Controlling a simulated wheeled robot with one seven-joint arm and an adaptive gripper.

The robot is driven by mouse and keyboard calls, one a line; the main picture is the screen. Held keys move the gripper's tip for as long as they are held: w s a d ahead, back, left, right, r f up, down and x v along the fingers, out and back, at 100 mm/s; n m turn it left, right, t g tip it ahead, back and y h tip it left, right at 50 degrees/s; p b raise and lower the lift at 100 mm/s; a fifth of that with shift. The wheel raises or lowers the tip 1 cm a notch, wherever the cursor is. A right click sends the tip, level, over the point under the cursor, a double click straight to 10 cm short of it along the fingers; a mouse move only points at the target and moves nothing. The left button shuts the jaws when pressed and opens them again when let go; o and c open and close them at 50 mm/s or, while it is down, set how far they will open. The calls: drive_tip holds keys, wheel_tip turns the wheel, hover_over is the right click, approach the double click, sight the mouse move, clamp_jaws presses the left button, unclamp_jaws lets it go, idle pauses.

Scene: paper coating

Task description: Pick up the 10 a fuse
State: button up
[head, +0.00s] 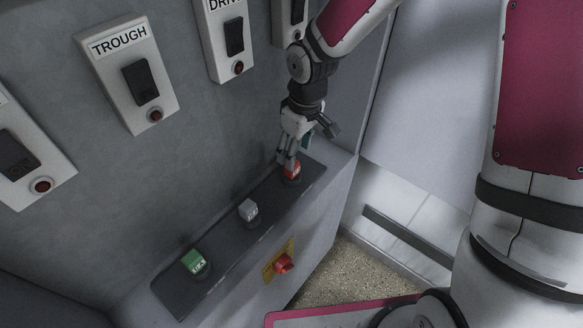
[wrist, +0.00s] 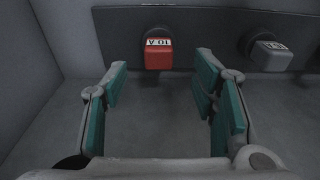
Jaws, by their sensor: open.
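The red fuse marked 10 A (wrist: 158,55) sits on the dark strip in the wrist view, ahead of my gripper and between the lines of its two fingers. It also shows in the head view (head: 293,172) at the strip's far right end, partly hidden by my fingers. My gripper (wrist: 158,92) is open and empty, with teal finger pads on both sides. In the head view my gripper (head: 287,158) is just above and beside the red fuse. Whether it touches the fuse I cannot tell.
A grey fuse (head: 248,210) and a green fuse (head: 195,263) sit farther along the dark strip (head: 225,236). A red knob on a yellow plate (head: 282,264) is on the box front. Switch panels, one labelled TROUGH (head: 112,68), are on the wall behind.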

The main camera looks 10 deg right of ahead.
sight(291, 175)
drive_tip(key=shift+w+a+f, duration=0.15)
drive_tip(key=shift+w+f, duration=0.05)
drive_tip(key=shift+f, duration=0.9)
drive_tip(key=shift+w+a+f, duration=0.2)
drive_tip(key=shift+w+f, duration=0.05)
drive_tip(key=shift+f, duration=0.85)
drive_tip(key=shift+w+a+f, duration=0.15)
drive_tip(key=shift+w+f, duration=0.05)
drive_tip(key=shift+f, duration=0.9)
drive_tip(key=c, duration=1.2)
